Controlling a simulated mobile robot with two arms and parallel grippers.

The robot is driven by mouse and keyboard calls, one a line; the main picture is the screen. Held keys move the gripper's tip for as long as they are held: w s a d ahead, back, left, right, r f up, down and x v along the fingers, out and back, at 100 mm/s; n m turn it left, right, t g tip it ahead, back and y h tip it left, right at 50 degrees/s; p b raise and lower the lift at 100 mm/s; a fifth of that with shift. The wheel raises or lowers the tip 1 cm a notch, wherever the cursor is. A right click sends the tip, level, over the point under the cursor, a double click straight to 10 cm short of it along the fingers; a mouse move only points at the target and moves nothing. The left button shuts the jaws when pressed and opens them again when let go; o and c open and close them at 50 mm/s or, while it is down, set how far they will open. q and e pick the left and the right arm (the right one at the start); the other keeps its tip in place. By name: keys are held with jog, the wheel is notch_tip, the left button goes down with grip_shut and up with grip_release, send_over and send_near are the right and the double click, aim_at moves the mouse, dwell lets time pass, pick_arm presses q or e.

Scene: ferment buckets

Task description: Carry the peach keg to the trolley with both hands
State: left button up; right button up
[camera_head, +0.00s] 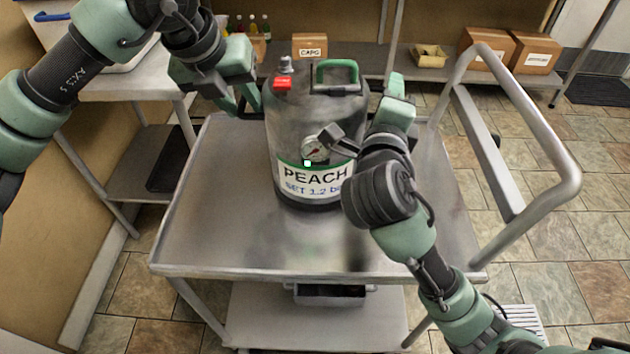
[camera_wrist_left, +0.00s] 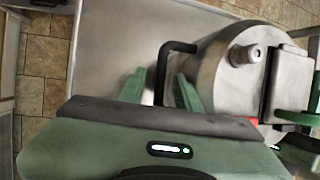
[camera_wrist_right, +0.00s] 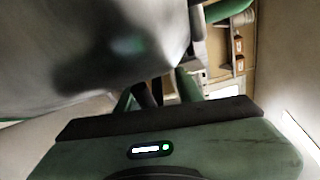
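The peach keg (camera_head: 315,120) is a grey metal cylinder with a white PEACH label, a gauge, a red tag and a green top handle. It stands upright on the trolley's top tray (camera_head: 215,200). My left gripper (camera_head: 243,108) is at the keg's left side. In the left wrist view its fingers are apart, with a black side handle (camera_wrist_left: 161,75) between them. My right gripper (camera_head: 395,95) is at the keg's right side. In the right wrist view its fingers (camera_wrist_right: 156,92) are apart, with a dark bar between them, beside the keg wall (camera_wrist_right: 90,50).
The trolley's push handle (camera_head: 540,140) rises at the right. A steel bench (camera_head: 130,85) stands at the left. A shelf at the back carries cardboard boxes (camera_head: 535,52) and several small bottles (camera_head: 253,25). The tray's front and left parts are clear.

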pick_arm(q)
jog(key=shift+r, duration=0.1)
pick_arm(e)
jog(key=shift+s, duration=0.15)
pick_arm(q)
jog(key=v, duration=1.2)
pick_arm(e)
jog(key=v, duration=1.1)
jog(key=shift+s+a, duration=0.15)
jog(key=shift+s, duration=0.15)
pick_arm(q)
jog(key=shift+a, duration=0.1)
pick_arm(e)
jog(key=shift+r, duration=0.1)
